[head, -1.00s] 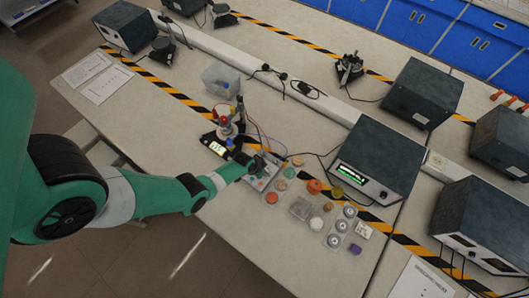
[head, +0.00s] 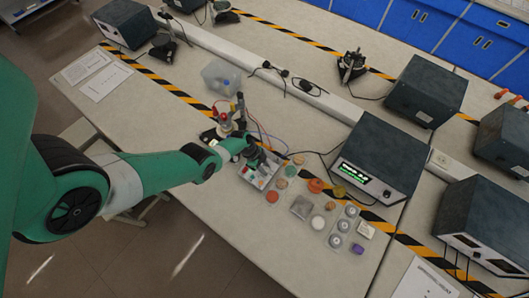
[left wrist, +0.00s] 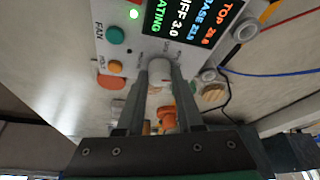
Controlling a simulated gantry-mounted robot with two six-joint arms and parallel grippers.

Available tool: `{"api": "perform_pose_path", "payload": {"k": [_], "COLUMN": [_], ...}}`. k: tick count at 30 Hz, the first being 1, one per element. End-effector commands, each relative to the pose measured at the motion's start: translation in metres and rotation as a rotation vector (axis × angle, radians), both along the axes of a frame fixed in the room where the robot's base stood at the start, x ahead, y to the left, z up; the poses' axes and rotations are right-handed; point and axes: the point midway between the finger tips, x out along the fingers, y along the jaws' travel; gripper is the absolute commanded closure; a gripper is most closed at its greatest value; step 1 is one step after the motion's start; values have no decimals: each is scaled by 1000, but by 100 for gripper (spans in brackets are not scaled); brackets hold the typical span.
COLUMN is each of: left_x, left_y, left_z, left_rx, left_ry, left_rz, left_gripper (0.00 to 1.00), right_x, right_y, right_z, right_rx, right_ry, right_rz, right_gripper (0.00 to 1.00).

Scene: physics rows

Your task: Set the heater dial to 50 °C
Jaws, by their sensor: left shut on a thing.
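The heater unit (head: 247,176) is a light box with a control panel, on the bench below a small red-topped apparatus (head: 225,120). In the left wrist view its panel (left wrist: 135,45) shows a black display (left wrist: 190,18) with lines reading TOP, BASE, DIFF 3.0 and a green word ending in ATING. A green button (left wrist: 116,35) marked FAN and a lit green lamp (left wrist: 134,14) are beside it. My left gripper (left wrist: 159,78) is shut on a pale round dial (left wrist: 160,68) below the display. The fingers hide its sides, and its setting cannot be read. My right gripper is not in view.
Several small dishes and pieces, among them an orange one (head: 315,185), lie right of the unit. A dark instrument box (head: 375,155) with a green display stands beyond them. A clear bin (head: 221,77) stands behind the apparatus. Wires run across the bench.

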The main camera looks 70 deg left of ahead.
Motion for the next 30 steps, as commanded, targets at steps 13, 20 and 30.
{"api": "perform_pose_path", "payload": {"k": [13,20,30], "left_x": [-1,-1,-1], "left_y": [1,1,1], "left_z": [-1,-1,-1], "left_rx": [6,6,5], "left_ry": [0,1,1], "left_rz": [-154,-162,-161], "left_gripper": [100,100,38], "right_x": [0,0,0], "right_y": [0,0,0], "right_z": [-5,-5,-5], "right_rx": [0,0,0], "right_ry": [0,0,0], "right_rz": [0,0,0], "right_gripper": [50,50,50]}}
